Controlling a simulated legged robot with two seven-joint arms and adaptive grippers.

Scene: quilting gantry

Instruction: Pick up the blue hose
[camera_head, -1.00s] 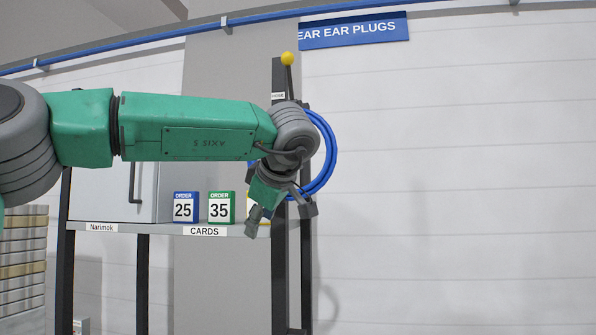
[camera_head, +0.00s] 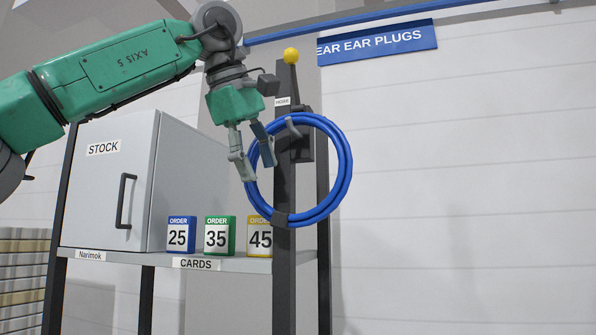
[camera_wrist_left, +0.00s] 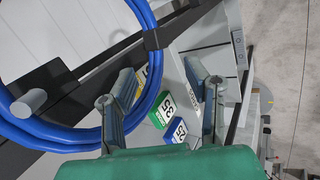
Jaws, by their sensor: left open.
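The blue hose (camera_head: 345,165) is a coil hanging on a hook (camera_head: 292,127) on a dark post, with a dark band around its lower part. It also shows in the left wrist view (camera_wrist_left: 60,136). My left gripper (camera_head: 257,166) is open and points down at the coil's left side. In the left wrist view my left gripper (camera_wrist_left: 160,82) has one side of the coil appearing between its fingers, close to the left finger. I cannot tell whether they touch. My right gripper is not in view.
The dark post (camera_head: 284,240) has a yellow ball (camera_head: 291,55) on top. A shelf (camera_head: 225,263) left of it holds order cards 25 (camera_head: 180,237), 35 (camera_head: 218,238) and 45 (camera_head: 259,240), and a grey stock cabinet (camera_head: 115,200). The wall right of the hose is clear.

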